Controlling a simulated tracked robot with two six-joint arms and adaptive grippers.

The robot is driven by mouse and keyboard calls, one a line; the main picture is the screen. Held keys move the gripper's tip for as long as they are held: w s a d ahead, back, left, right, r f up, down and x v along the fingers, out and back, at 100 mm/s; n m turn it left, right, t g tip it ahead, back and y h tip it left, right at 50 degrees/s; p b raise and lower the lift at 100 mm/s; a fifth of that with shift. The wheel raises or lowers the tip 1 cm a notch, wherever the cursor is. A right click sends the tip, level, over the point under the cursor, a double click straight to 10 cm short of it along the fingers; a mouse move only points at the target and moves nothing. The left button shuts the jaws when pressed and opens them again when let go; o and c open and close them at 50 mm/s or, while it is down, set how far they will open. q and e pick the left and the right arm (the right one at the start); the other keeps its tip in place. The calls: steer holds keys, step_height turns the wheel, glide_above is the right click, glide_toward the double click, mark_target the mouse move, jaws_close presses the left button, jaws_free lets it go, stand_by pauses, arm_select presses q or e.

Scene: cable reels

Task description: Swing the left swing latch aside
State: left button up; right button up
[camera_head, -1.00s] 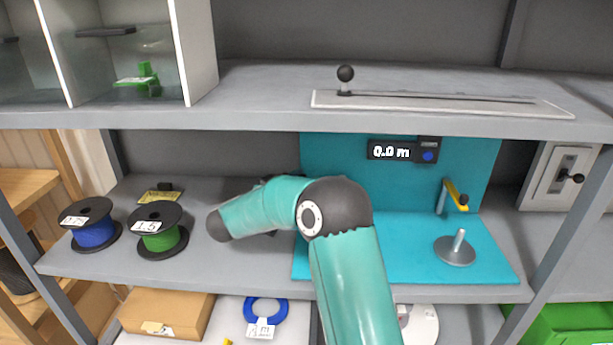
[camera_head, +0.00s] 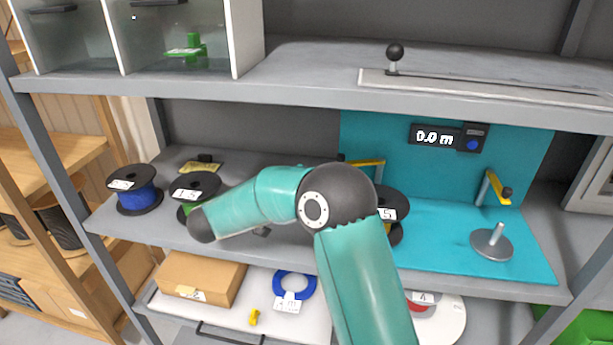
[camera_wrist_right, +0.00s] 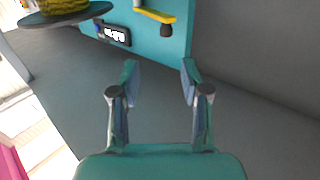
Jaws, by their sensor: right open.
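The left swing latch shows as a yellow bar (camera_head: 366,162) at the left edge of the teal board, partly hidden by my arm in the head view. In the right wrist view, a yellow bar with a dark knob (camera_wrist_right: 155,16), which seems to be this latch, is at the top, beyond my fingertips. My right gripper (camera_wrist_right: 158,80) is open and empty, its fingers apart and clear of the bar. In the head view the gripper is hidden behind my arm. My left gripper is in neither view.
A reel (camera_head: 390,205) stands partly behind my arm, beside the latch. A second yellow latch (camera_head: 497,188) and a spindle plate (camera_head: 491,243) are to the right. Blue (camera_head: 135,190) and green (camera_head: 193,190) reels stand at left. The upper shelf (camera_head: 310,75) overhangs.

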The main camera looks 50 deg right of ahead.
steer(key=shift+c, duration=0.3)
steer(key=shift+n, duration=0.3)
steer(key=c, duration=0.6)
steer(key=shift+n, duration=0.5)
steer(key=shift+c, duration=1)
steer(key=n, duration=0.3)
steer(key=shift+w+d+r+n, duration=0.2)
steer(key=shift+w+r+n, duration=0.15)
steer(key=shift+n, duration=0.05)
jaws_close()
steer(key=w+d+n+b, duration=0.2)
steer(key=w+d+n, duration=0.35)
steer(key=n, duration=0.55)
steer(key=shift+g, duration=0.4)
steer(key=shift+s+d+f+p, duration=0.15)
steer(key=shift+s+d+p, duration=0.15)
steer(key=shift+s+d, duration=1.2)
steer(key=shift+s+d+f+p, duration=0.15)
steer(key=shift+s+d+p, duration=0.15)
steer(key=shift+s+d, duration=1.1)
